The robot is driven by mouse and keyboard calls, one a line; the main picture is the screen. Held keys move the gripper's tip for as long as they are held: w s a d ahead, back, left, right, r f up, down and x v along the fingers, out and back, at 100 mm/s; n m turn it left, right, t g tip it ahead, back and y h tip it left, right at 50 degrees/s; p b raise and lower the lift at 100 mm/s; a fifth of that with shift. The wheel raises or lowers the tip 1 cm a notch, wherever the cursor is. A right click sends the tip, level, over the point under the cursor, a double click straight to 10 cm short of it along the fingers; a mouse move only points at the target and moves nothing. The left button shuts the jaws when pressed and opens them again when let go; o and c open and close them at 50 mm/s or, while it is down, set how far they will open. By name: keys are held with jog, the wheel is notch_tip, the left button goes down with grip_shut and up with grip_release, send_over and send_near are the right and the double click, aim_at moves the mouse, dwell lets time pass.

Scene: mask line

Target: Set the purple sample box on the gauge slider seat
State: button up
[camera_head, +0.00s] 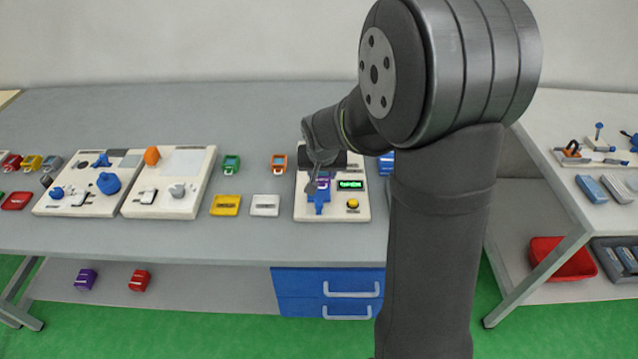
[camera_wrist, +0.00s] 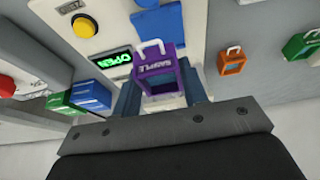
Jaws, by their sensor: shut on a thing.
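In the head view, my gripper (camera_head: 317,181) is over the gauge station, and only a little purple shows beside the fingers. The blue slider part (camera_head: 320,206) of the gauge lies just in front of the box; it also shows in the wrist view (camera_wrist: 164,24). The seat itself is mostly hidden, so I cannot tell whether the box touches it. The green gauge screen (camera_wrist: 111,61) reads "OPEN".
A yellow button (camera_head: 353,204) is right of the slider. Blue and green boxes (camera_wrist: 90,95) lie close beside the station. An orange box (camera_head: 279,163), a white tray (camera_head: 265,205) and a yellow tray (camera_head: 226,205) are to its left. Bare bench lies in front.

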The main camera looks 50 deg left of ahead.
aim_at(319, 193)
jog(key=shift+s+a+f, duration=0.2)
jog(key=shift+a+f, duration=0.2)
jog(key=shift+f, duration=1.85)
jog(key=shift+f, duration=0.2)
jog(key=o, duration=1)
jog(key=shift+c, duration=0.2)
jog(key=shift+r, duration=0.1)
jog(key=v, duration=1.2)
